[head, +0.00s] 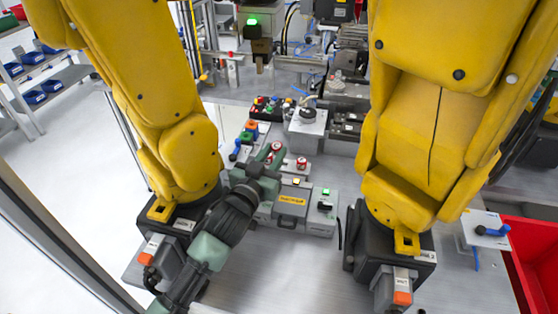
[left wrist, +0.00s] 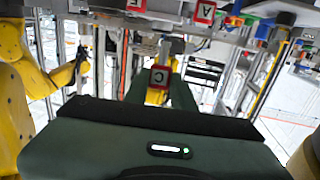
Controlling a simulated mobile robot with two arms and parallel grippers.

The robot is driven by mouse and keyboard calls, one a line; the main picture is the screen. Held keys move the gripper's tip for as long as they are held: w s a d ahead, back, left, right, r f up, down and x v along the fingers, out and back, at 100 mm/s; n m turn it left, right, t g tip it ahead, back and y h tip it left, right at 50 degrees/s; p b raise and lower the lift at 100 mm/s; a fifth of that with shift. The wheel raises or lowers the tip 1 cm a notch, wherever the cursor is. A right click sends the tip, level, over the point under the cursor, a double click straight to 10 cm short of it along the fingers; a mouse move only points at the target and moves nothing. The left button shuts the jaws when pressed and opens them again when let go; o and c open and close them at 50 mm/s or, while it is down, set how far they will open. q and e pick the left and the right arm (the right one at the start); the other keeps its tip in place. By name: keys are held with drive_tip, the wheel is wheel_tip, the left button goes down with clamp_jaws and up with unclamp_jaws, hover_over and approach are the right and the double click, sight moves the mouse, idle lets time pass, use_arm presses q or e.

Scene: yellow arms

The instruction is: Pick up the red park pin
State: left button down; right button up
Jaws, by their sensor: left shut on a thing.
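A red pin with a white letter C (left wrist: 160,78) shows between my left gripper's fingers in the left wrist view. My left gripper (left wrist: 160,90) is shut on it. In the head view my left gripper (head: 270,160) reaches up from the lower left over the grey-green box, with a red-topped pin (head: 276,146) at its tips. A second red pin (head: 301,163) stands apart, just to the right. A red piece with a letter A (left wrist: 205,12) shows at the top of the left wrist view, clear of the fingers. The lower part of the held pin is hidden. My right gripper is out of view.
Two large yellow arms (head: 165,110) (head: 430,120) flank the work area. The grey-green box (head: 291,205) stands between them on the metal table (head: 290,265). Coloured parts (head: 270,106) lie behind it. A red bin (head: 530,260) is at the lower right.

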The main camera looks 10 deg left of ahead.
use_arm(q)
drive_tip(key=s+a+r+g+p, duration=0.1)
drive_tip(key=s+g+p, duration=0.1)
drive_tip(key=s, duration=0.7)
drive_tip(key=s+a+r+g+p, duration=0.1)
drive_tip(key=s+g+p, duration=0.1)
drive_tip(key=s, duration=0.8)
drive_tip(key=shift+s+a+y+p, duration=0.15)
drive_tip(key=shift+a+y+p, duration=0.15)
drive_tip(key=shift+a+p, duration=0.1)
